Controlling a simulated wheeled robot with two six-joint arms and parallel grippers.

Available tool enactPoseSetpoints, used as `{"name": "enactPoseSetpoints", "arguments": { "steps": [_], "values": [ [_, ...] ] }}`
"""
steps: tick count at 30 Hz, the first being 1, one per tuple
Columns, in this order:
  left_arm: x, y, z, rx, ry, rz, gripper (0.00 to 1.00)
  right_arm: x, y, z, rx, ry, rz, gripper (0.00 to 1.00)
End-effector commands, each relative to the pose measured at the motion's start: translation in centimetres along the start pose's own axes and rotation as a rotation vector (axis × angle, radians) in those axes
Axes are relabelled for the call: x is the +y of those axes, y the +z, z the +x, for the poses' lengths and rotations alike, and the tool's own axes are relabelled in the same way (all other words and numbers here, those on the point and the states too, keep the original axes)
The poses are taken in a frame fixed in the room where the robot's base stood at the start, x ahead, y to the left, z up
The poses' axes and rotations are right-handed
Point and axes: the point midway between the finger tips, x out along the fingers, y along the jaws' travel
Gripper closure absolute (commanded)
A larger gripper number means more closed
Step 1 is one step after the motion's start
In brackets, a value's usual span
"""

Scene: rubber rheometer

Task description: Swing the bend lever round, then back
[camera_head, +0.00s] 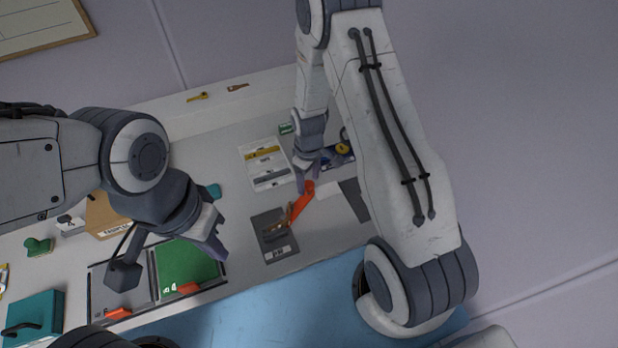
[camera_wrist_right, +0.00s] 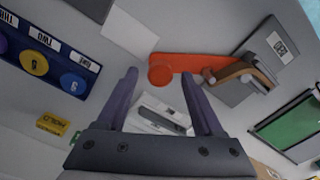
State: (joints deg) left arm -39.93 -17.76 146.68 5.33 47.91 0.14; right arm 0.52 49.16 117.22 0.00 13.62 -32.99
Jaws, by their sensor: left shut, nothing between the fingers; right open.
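The bend lever (camera_head: 303,196) is an orange arm standing out from a grey base plate (camera_head: 270,220) that bears a label and a brown bent piece. In the right wrist view the lever (camera_wrist_right: 190,62) lies across the top, with its round knob end (camera_wrist_right: 160,75) between the lines of the two fingers. My right gripper (camera_head: 307,180) is open at the knob end of the lever; its fingers also show in the wrist view (camera_wrist_right: 160,80). I cannot tell whether they touch it. My left gripper (camera_head: 218,248) is shut and empty, left of the base plate.
A white tray (camera_head: 252,174) with tools lies behind the lever. A blue holder with coloured discs (camera_wrist_right: 40,60) stands beside it. A green mat (camera_head: 185,262) and a teal box (camera_head: 35,312) are at the left. A white sheet (camera_wrist_right: 130,35) lies near the lever.

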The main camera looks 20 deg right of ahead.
Motion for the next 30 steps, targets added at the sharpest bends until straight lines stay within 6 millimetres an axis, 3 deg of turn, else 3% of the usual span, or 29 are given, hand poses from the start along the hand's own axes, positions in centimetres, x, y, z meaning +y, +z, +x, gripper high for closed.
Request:
{"name": "enactPoseSetpoints", "arguments": {
  "steps": [9,10,15,30],
  "values": [
    [0.00,-0.01,-0.05,0.000,0.000,0.000,1.00,0.00,0.00,0.30,0.000,0.000,0.000,0.31],
    [0.00,-0.01,-0.05,0.000,0.000,0.000,1.00,0.00,0.00,0.29,0.000,0.000,0.000,0.39],
    [0.00,-0.01,-0.06,0.000,0.000,0.000,1.00,0.00,0.01,0.28,0.000,0.000,0.000,1.00],
    [0.00,0.00,-0.06,0.000,0.000,0.000,1.00,0.00,0.02,0.24,0.000,0.000,0.000,1.00]
  ]
}}
